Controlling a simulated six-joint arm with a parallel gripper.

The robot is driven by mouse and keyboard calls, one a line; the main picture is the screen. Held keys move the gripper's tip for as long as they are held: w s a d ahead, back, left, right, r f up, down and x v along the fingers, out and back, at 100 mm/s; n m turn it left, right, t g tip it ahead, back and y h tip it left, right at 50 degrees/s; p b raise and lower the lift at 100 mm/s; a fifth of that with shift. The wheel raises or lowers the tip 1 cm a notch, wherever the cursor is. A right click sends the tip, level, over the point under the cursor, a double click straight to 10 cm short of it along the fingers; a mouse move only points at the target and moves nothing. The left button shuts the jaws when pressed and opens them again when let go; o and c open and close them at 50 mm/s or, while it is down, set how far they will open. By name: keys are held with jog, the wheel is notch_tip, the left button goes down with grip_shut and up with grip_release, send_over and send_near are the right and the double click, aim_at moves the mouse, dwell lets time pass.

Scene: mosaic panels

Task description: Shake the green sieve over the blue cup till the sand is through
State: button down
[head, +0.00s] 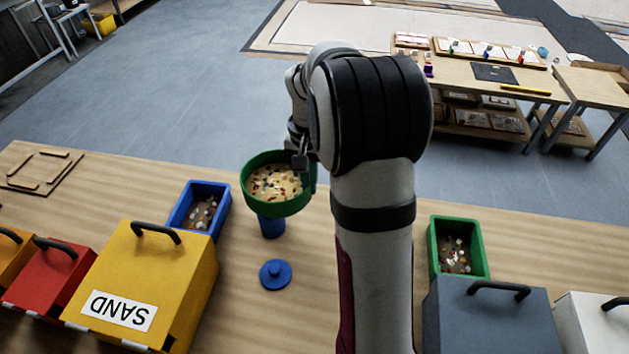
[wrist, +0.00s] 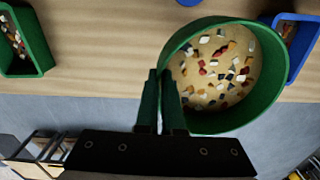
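The green sieve (head: 280,207) is above the blue cup (head: 271,228) in the head view, with pale sand and several coloured chips in it. It also fills the upper right of the wrist view (wrist: 262,108), looking roughly level. My gripper (head: 302,158) is at the sieve's far right edge. In the wrist view its two fingers (wrist: 163,78) are close together at the sieve's side, shut on it. The sieve hides the cup's upper part, so I cannot tell whether they touch or what is in the cup. A blue lid (head: 275,274) lies in front of the cup.
A blue bin (head: 184,213) of chips stands left of the sieve, a green bin (head: 473,228) right of my arm. A yellow box marked SAND (head: 187,270), a red box (head: 62,281) and a grey box (head: 505,325) line the front. A wooden frame (head: 66,182) lies far left.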

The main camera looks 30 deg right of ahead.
aim_at(292, 193)
jog(key=shift+w+a, duration=0.95)
jog(key=shift+a, duration=0.05)
dwell(0.4)
jog(key=f, duration=0.4)
jog(key=shift+s+d, duration=0.4)
jog(key=shift+w+a, duration=0.8)
jog(key=shift+s+d+r, duration=0.1)
jog(key=shift+s+d, duration=0.7)
jog(key=shift+w+a, duration=0.8)
